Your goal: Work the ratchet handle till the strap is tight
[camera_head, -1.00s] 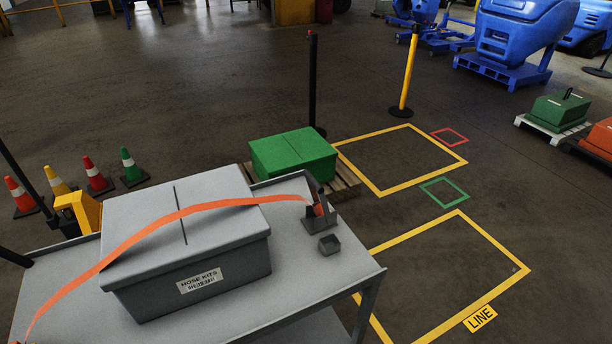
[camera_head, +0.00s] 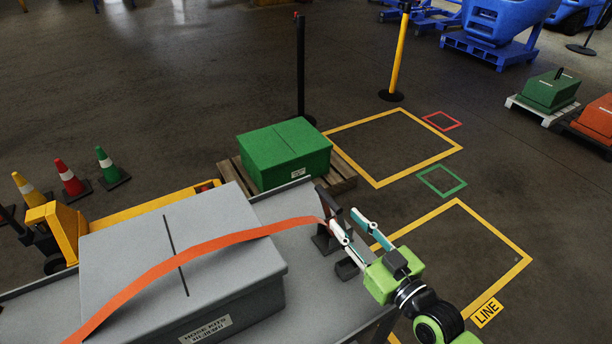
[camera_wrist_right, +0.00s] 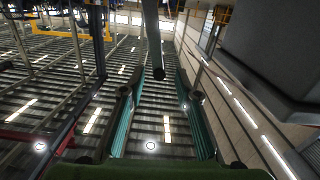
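An orange strap (camera_head: 222,242) runs over a grey lidded box (camera_head: 120,248) on a grey cart (camera_head: 303,268). It bows up over the lid and ends at a dark ratchet (camera_head: 323,238) at the cart's right side. The ratchet's dark handle (camera_head: 327,202) stands raised, partly beside my fingers. My right gripper (camera_head: 343,217) is open, its teal-padded fingers at the handle. In the right wrist view a dark bar (camera_wrist_right: 152,42) hangs down with its round end just beyond the gap between my fingers; contact is not visible. My left gripper is out of view.
A small grey block (camera_head: 346,269) sits by the ratchet under my right gripper. A green box (camera_head: 285,155) on a pallet stands behind the cart. A yellow pallet truck (camera_head: 62,225) and cones (camera_head: 110,168) are at left. Marked floor at right is clear.

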